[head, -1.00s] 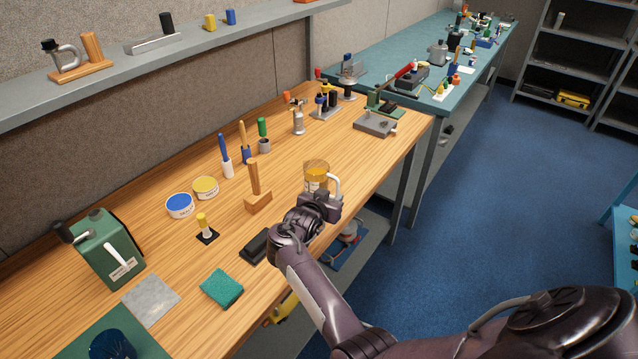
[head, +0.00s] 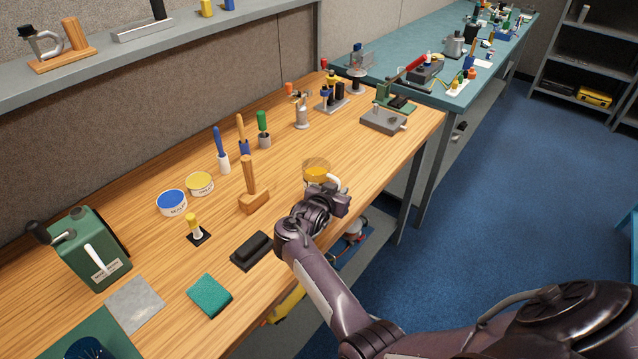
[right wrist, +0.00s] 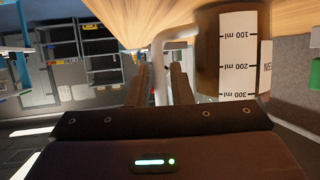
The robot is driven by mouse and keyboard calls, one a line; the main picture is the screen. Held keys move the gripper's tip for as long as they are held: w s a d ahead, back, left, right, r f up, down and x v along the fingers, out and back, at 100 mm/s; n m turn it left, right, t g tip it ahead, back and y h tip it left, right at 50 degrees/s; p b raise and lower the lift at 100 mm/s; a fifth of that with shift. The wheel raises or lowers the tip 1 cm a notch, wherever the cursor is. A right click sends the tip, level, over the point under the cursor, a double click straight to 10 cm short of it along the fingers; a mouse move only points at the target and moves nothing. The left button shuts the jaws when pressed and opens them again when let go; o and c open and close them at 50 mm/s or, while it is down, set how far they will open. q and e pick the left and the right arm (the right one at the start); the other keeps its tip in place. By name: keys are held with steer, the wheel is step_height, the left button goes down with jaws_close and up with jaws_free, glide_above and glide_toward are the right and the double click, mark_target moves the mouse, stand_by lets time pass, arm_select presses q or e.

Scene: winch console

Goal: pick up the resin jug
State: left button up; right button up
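The resin jug (head: 317,171), an amber clear cup with a white handle, stands on the wooden bench near its front edge. Its lower part is hidden behind my right gripper in the head view. My right gripper (head: 342,196) is at the jug's handle side. In the right wrist view the jug (right wrist: 228,60) shows large at the right with a millilitre scale. Its white handle (right wrist: 160,75) lies between the two fingers of my right gripper (right wrist: 161,82), with narrow gaps seeming to show on either side. My left gripper is not in view.
A wooden mallet (head: 251,195) stands left of the jug. A black block (head: 252,250) and a green sponge (head: 210,295) lie nearer the front edge. A grey metal fixture (head: 384,120) sits to the right. Bare bench (head: 285,165) lies around the jug.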

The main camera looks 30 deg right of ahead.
steer(key=shift+a, duration=0.1)
steer(key=shift+c, duration=1.1)
jaws_close()
steer(key=shift+d+f, duration=0.25)
steer(key=shift+d, duration=0.05)
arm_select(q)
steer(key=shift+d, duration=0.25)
arm_select(e)
steer(key=shift+w+r, duration=0.1)
steer(key=shift+r, duration=0.15)
